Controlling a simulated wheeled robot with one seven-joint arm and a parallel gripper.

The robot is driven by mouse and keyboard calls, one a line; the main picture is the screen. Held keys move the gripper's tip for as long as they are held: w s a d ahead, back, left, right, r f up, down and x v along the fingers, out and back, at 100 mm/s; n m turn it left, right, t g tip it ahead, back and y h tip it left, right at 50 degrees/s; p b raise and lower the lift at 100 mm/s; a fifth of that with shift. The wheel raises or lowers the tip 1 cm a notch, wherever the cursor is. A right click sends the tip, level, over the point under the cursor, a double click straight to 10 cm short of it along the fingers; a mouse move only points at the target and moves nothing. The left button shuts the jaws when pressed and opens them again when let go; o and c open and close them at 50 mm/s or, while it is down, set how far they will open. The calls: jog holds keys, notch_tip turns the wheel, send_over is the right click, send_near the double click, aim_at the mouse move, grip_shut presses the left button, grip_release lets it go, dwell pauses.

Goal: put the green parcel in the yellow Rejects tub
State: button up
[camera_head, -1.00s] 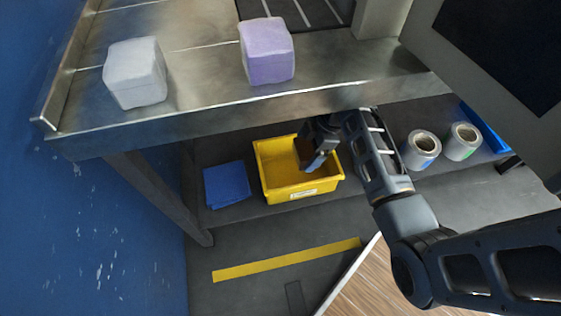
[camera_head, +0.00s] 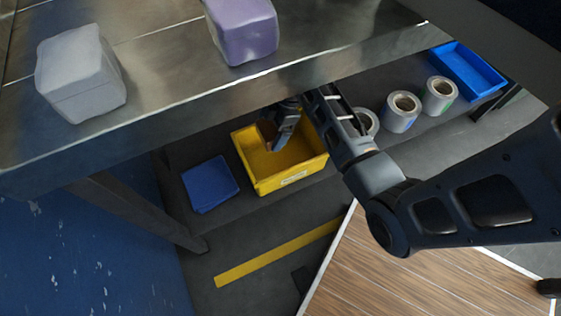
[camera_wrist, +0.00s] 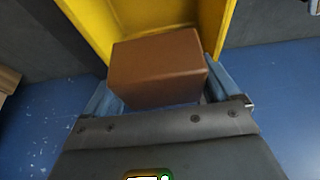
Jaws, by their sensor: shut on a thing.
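My gripper (camera_head: 275,143) is shut on a brown parcel (camera_wrist: 158,68), which fills the space between the fingers in the wrist view. In the head view my gripper is over the yellow tub (camera_head: 290,181), under the steel table's edge. The parcel (camera_head: 268,130) is partly hidden there by the gripper. The tub's yellow wall (camera_wrist: 88,22) shows behind the parcel in the wrist view. I cannot tell whether the parcel touches the tub's floor. No green parcel shows in any view.
A grey-white parcel (camera_head: 80,75) and a purple parcel (camera_head: 243,30) sit on the steel table (camera_head: 160,75) above. A folded blue item (camera_head: 210,184) lies left of the tub. Several tape rolls (camera_head: 402,108) and a blue tray (camera_head: 468,72) are to the right.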

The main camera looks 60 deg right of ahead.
jog(key=b, duration=0.5)
send_over(269, 164)
jog(key=d, duration=0.1)
notch_tip(269, 164, down, 6)
jog(key=f+b, duration=0.1)
jog(key=f, duration=0.2)
jog(key=f+b, duration=0.2)
jog(key=f, duration=0.1)
jog(key=s+f+b, duration=0.1)
jog(key=f+b, duration=0.1)
jog(key=f, duration=0.2)
jog(key=shift+f, duration=0.15)
jog(key=o, duration=1)
jog(key=shift+o, duration=0.2)
jog(key=p+v, duration=0.5)
jog(key=v, duration=0.7)
jog(key=shift+d, duration=0.1)
